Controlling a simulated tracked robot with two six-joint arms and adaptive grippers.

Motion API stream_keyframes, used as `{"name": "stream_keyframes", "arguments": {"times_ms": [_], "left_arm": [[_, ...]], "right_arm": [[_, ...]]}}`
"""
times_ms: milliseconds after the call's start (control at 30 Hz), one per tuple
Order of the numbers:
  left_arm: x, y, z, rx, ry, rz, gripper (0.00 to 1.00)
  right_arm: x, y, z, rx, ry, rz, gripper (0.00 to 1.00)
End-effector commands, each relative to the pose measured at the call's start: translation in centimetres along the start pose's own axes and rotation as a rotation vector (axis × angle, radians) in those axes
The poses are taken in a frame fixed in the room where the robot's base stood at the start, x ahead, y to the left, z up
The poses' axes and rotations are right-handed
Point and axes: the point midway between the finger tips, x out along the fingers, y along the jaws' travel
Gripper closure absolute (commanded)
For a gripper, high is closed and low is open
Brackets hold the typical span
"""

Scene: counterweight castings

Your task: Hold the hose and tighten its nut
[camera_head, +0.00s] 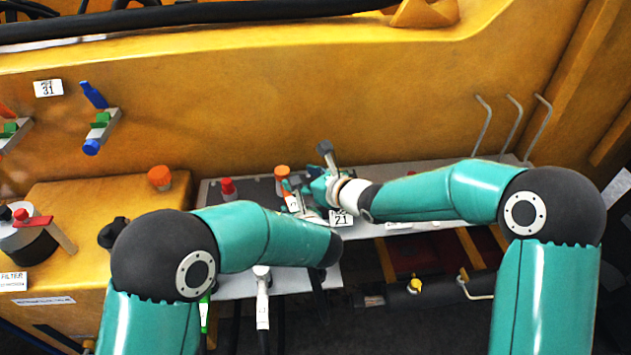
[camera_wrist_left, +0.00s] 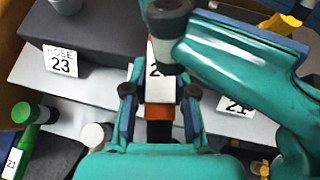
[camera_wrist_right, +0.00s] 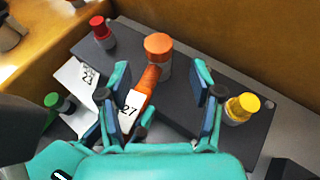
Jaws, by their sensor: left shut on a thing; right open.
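An orange hose (camera_wrist_right: 148,85) with a white tag reading 27 (camera_wrist_right: 130,107) leads to a round orange nut (camera_wrist_right: 158,45) on the dark block. The nut also shows in the head view (camera_head: 282,172). My left gripper (camera_wrist_left: 160,98) is shut on the hose near its tag, below the nut; the forearm partly hides this in the head view. My right gripper (camera_wrist_right: 163,85) is open. The nut and hose show beyond and between its fingers, and I see no contact with the nut. In the head view the right gripper (camera_head: 305,180) is close beside the nut.
A red cap (camera_wrist_right: 99,28), a yellow cap (camera_wrist_right: 243,106) and a green cap (camera_wrist_right: 52,100) stand around the nut. Tags 23 (camera_wrist_left: 62,62) and 21 (camera_head: 341,218) are close by. Several metal hooks (camera_head: 515,120) stick up at the right. The yellow wall (camera_head: 250,110) rises behind.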

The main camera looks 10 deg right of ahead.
Motion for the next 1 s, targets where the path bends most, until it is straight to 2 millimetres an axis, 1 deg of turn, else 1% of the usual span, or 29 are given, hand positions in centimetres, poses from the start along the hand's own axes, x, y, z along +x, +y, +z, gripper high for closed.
{"name": "stream_keyframes", "arguments": {"times_ms": [33,200,300,400,767,867,1000], "left_arm": [[0.0,0.0,0.0,0.0,0.001,0.001,1.0],[0.0,0.0,0.0,-0.001,0.0,0.001,1.0],[0.0,0.0,0.1,-0.001,-0.001,0.0,1.0],[0.0,0.0,0.1,-0.001,-0.002,0.0,1.0],[0.0,0.0,0.1,-0.001,-0.003,0.0,1.0],[0.0,0.0,0.2,-0.001,-0.004,0.0,1.0],[0.0,0.0,0.2,-0.001,-0.004,0.0,1.0]], "right_arm": [[-1.2,-0.1,0.1,0.001,-0.001,-0.002,0.35],[-3.9,-0.1,0.1,0.0,-0.002,-0.002,0.35],[-4.9,-0.1,0.1,0.001,-0.003,-0.002,0.35],[-5.3,0.0,0.0,0.001,-0.001,0.0,0.35],[-5.3,-0.2,0.0,-0.001,-0.006,0.001,0.35],[-4.8,-1.0,0.1,-0.009,-0.037,0.01,0.35],[-3.6,-2.9,-0.1,-0.034,-0.132,0.057,0.35]]}}
